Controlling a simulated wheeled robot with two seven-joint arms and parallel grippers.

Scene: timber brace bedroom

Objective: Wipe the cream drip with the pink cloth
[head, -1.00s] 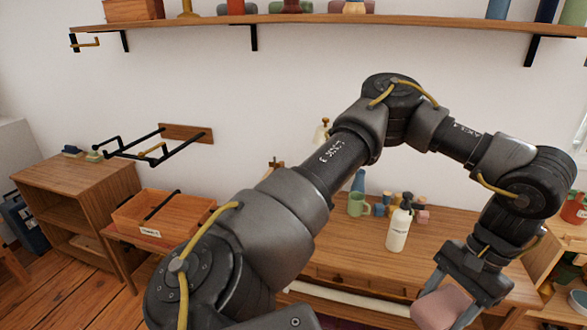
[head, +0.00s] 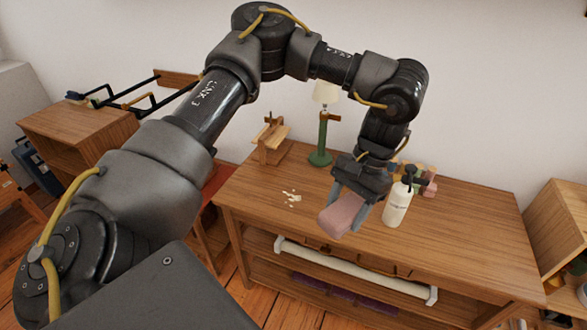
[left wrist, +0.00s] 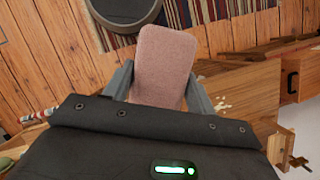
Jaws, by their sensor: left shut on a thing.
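The pink cloth (head: 341,214) is a thick folded pad. My left gripper (head: 346,205) is shut on it and holds it near the front edge of the wooden table; I cannot tell its exact height. In the left wrist view the cloth (left wrist: 164,66) sits between the two fingers of the gripper (left wrist: 163,88). The cream drip (head: 291,197) is a cluster of small pale spots on the tabletop, to the left of the cloth and apart from it. Some pale spots also show in the left wrist view (left wrist: 222,103). My right gripper is not in view.
A white pump bottle (head: 397,204) stands just right of my left gripper. A green lamp (head: 321,140) and a small wooden stand (head: 269,140) are behind the drip. The table (head: 455,235) is clear at the right. Small blocks (head: 430,181) stand behind the bottle.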

